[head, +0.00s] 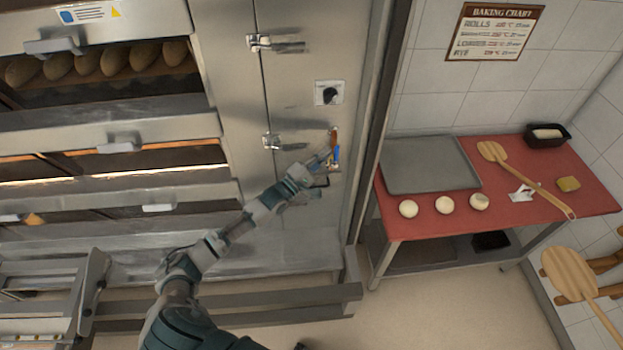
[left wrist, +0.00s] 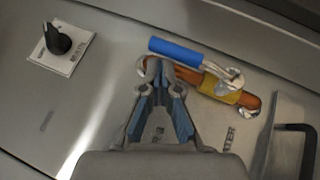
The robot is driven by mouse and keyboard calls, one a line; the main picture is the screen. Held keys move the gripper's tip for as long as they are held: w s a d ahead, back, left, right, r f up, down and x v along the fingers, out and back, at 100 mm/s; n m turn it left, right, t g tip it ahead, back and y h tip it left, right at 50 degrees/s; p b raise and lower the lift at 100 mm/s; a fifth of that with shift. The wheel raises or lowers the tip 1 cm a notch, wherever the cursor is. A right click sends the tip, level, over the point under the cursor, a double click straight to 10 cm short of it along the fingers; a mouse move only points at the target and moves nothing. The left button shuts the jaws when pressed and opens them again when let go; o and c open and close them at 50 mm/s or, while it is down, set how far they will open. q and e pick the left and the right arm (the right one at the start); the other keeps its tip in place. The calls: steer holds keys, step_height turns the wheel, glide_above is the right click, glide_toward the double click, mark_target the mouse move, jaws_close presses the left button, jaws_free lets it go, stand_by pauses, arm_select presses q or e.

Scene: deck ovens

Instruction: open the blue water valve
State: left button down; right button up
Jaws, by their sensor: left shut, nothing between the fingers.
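The blue water valve handle (head: 337,153) is on the steel oven panel in the head view, on an orange-brown pipe (head: 333,137). In the left wrist view the blue lever (left wrist: 175,49) lies nearly in line with the copper pipe (left wrist: 190,75), just above it, joined at a yellow valve body (left wrist: 222,88). My left gripper (head: 322,162) is at the valve. In the left wrist view its fingertips (left wrist: 160,68) are together, with nothing between them, just below the blue lever's free end. Whether they touch the lever or pipe cannot be told. My right gripper is not in view.
A black knob (head: 329,95) sits on the panel above the valve, and door latches (head: 272,142) are to its left. A dark bent handle (left wrist: 300,140) is at the right in the wrist view. A red-topped table (head: 420,222) with a grey tray (head: 428,165) stands to the right.

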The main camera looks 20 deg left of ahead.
arm_select(q)
steer(key=v, duration=1.2)
steer(key=shift+a, duration=0.2)
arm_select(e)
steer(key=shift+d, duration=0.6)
arm_select(q)
steer(key=shift+d+f, duration=0.1)
steer(key=shift+d, duration=0.2)
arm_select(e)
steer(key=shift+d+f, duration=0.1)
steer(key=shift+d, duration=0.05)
